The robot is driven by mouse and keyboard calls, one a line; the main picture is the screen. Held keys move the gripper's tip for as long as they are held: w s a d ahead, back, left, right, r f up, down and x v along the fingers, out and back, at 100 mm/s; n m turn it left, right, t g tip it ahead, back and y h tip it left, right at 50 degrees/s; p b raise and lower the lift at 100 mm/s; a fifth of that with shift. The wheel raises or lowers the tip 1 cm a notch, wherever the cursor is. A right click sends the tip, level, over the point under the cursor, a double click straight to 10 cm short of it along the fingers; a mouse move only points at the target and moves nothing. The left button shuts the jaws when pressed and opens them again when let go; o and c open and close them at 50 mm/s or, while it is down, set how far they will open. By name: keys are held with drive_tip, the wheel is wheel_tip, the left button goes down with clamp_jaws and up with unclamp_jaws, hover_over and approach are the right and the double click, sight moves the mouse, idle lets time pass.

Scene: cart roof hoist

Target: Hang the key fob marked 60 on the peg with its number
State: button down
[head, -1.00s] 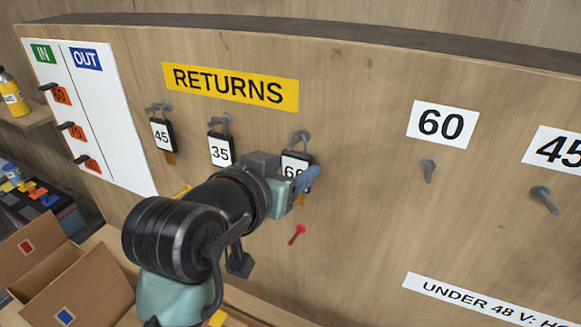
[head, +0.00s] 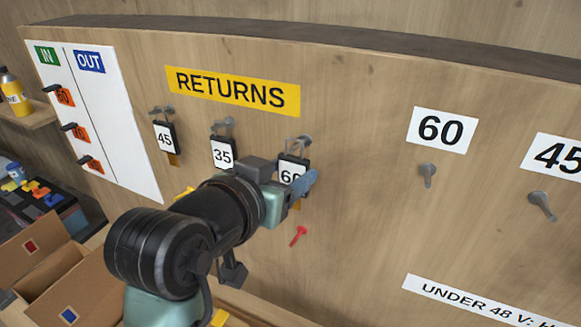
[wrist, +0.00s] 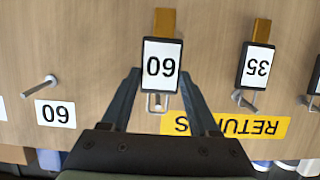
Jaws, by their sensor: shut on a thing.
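The key fob marked 60 (head: 291,174) is a black-framed tag with a white face and a brown tab, at the right end of the RETURNS row. My gripper (wrist: 160,78) is shut on its sides, one finger along each edge, as the wrist view (wrist: 160,66) shows upside down. The fob's wire loop is at the returns peg (head: 304,139); I cannot tell whether it still bears on that peg. The bare peg (head: 428,171) under the white 60 label (head: 441,130) is to the right. It also shows at the left of the wrist view (wrist: 40,85).
Fobs 45 (head: 165,137) and 35 (head: 223,153) hang to the left under the yellow RETURNS sign (head: 232,91). Another bare peg (head: 541,203) is under the 45 label at the right. A small red item (head: 298,236) is below my gripper. The board between is clear.

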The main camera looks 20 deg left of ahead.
drive_tip(key=shift+p+v, duration=0.3)
drive_tip(key=shift+v, duration=1.2)
drive_tip(key=shift+s+f, duration=0.1)
approach(291, 172)
drive_tip(key=shift+s+f, duration=0.15)
drive_tip(key=shift+f, duration=0.75)
drive_tip(key=shift+d, duration=0.1)
